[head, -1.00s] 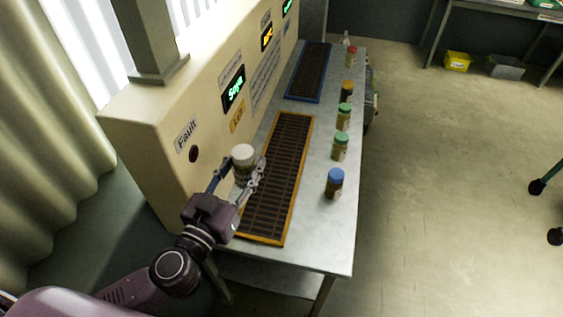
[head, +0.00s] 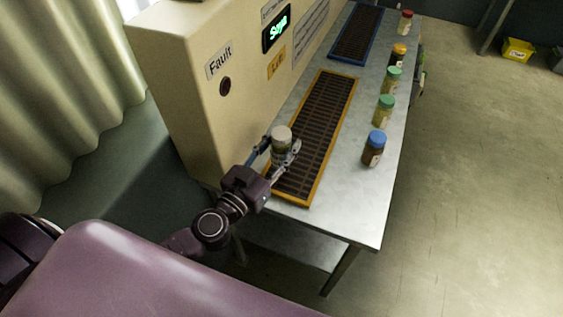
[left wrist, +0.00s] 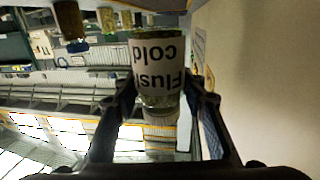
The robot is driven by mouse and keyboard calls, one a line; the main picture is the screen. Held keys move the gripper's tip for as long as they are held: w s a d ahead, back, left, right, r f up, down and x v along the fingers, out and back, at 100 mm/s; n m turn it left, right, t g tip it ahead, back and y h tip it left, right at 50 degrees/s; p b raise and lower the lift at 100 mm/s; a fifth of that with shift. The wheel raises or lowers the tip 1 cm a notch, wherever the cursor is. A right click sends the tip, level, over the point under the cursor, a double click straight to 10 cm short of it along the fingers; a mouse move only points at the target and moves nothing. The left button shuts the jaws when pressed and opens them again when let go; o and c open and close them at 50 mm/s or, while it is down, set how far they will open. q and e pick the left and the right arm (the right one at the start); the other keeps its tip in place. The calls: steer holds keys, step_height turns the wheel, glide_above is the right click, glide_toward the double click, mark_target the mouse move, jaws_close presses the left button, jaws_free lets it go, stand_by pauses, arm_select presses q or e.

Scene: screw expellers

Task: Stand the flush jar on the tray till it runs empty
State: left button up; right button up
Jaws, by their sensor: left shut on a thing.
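The flush jar (head: 281,142) has a white lid and a pale label, and looks upright. In the left wrist view, which is upside down, its label (left wrist: 160,66) reads "Flush cold". My left gripper (head: 285,150) is shut around the jar; its fingers also flank it in the wrist view (left wrist: 160,100). The jar appears over the left side of the orange-rimmed tray (head: 325,115), towards its near end. I cannot tell whether the jar touches the grating. How full it is does not show clearly. My right gripper is not in view.
The cream machine housing (head: 190,105) stands close left, with a lit "Soya" display (head: 277,29) and a dark round fault lamp (head: 225,86). A blue-rimmed tray (head: 356,36) lies farther back. Several lidded jars, nearest a blue-lidded one (head: 373,150), line the right side of the bench (head: 348,205).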

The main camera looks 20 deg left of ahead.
mark_target(276, 163)
arm_select(q)
steer(key=shift+f, duration=0.35)
step_height(276, 163, down, 4)
steer(key=b, duration=0.3)
steer(key=shift+r, duration=0.1)
steer(key=o, duration=1.3)
steer(key=shift+f, duration=0.2)
steer(key=shift+o, duration=0.2)
steer(key=shift+r, duration=0.1)
steer(key=shift+r, duration=0.1)
